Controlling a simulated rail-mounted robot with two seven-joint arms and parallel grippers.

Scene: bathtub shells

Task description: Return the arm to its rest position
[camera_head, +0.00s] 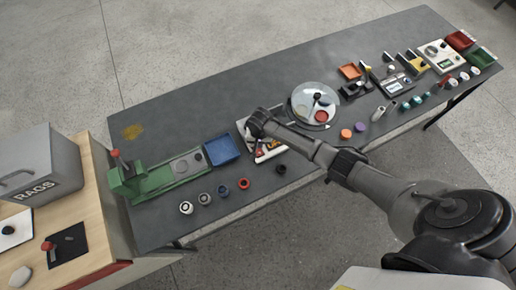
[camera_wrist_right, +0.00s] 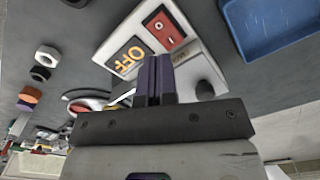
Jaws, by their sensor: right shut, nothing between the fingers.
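My right arm (camera_head: 385,190) reaches in from the right across the dark table. Its gripper (camera_head: 257,128) is over the white switch panel (camera_head: 270,154), which it partly hides in the head view. In the right wrist view the two dark fingers (camera_wrist_right: 155,63) are together and empty, in front of the panel (camera_wrist_right: 115,35). The panel has a red rocker switch (camera_wrist_right: 164,27) and a yellow-on-black OFF label (camera_wrist_right: 126,57). I cannot tell whether the fingers touch the panel. My left gripper is not in view.
A blue tray (camera_head: 223,149) lies left of the panel, beside a green fixture (camera_head: 165,178). Several small rings and caps line the front edge. A grey RAGS box (camera_head: 40,165) stands on the left bench.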

